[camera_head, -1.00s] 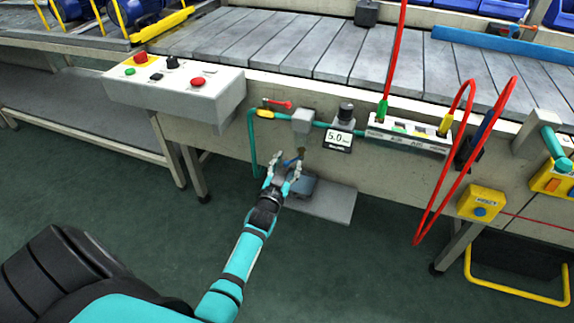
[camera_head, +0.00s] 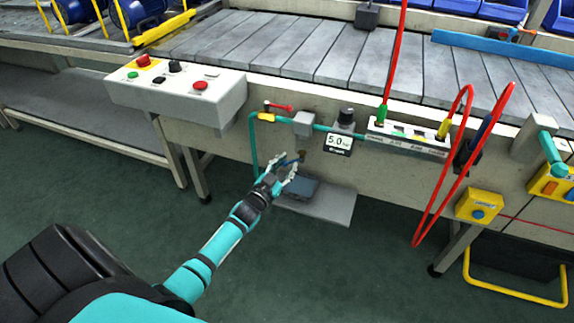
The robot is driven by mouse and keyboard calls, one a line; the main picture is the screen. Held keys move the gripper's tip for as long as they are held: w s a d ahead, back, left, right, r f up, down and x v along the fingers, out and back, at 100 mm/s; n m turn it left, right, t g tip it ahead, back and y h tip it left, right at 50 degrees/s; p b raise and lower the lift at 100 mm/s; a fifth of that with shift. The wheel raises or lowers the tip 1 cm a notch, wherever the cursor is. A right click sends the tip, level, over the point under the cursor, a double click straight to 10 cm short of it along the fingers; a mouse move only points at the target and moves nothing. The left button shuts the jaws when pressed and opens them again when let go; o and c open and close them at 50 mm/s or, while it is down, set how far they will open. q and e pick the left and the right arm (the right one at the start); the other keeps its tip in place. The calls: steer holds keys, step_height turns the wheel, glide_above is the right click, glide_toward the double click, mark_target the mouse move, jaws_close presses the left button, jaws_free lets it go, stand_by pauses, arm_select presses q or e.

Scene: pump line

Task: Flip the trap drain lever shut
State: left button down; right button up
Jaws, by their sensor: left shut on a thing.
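The grey trap (camera_head: 303,123) sits in the teal pipe run on the front of the conveyor frame. Below it is its small drain, with a blue lever (camera_head: 288,161) that is partly hidden by my fingers. My left gripper (camera_head: 287,170) is at the lever, directly below the trap, and is shut on it. The lever's exact angle is hard to tell at this size. My right gripper is not in view.
A dark tray (camera_head: 300,187) stands on a grey shelf plate (camera_head: 330,207) just below the gripper. Red hoses (camera_head: 437,190) hang to the right.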

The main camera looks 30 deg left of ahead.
arm_select(q)
steer(key=shift+w+a+r+m+h, duration=0.2)
steer(key=shift+a+r+m+h, duration=0.1)
steer(key=shift+a, duration=0.05)
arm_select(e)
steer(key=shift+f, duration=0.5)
arm_select(q)
steer(key=c, duration=1.5)
jaws_free()
steer(key=shift+a, duration=0.1)
steer(key=o, duration=0.4)
steer(key=shift+f, duration=0.15)
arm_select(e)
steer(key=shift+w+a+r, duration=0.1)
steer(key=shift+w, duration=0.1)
arm_select(q)
steer(key=shift+f, duration=0.1)
steer(key=shift+s, duration=0.1)
